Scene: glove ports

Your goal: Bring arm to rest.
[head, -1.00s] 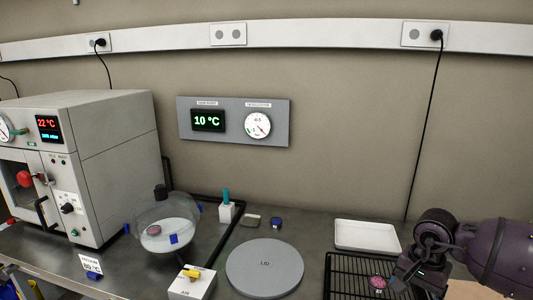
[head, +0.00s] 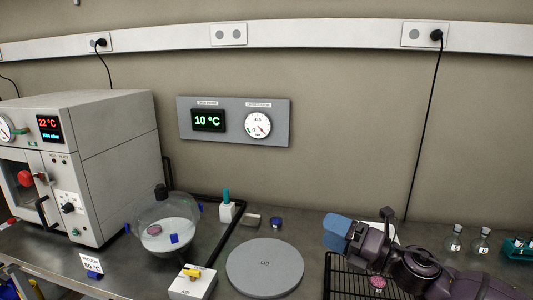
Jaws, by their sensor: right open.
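My right arm comes in from the lower right and lies low over the right side of the bench. My right gripper (head: 345,232) is at its far end, pointing left, with a blue block-like end. It is open, and I see nothing clearly held in it. It is above the back of the black wire rack (head: 340,286) and in front of the white tray (head: 372,225), which it mostly hides. A small pink round piece (head: 377,282) lies on the rack below the arm. My left gripper is not in view.
A grey lid disc (head: 265,268) lies left of the rack. A glass vessel (head: 165,225) and a large oven-like cabinet (head: 115,150) stand further left. Two small flasks (head: 455,240) (head: 481,242) and a teal rack (head: 518,249) stand at the back right.

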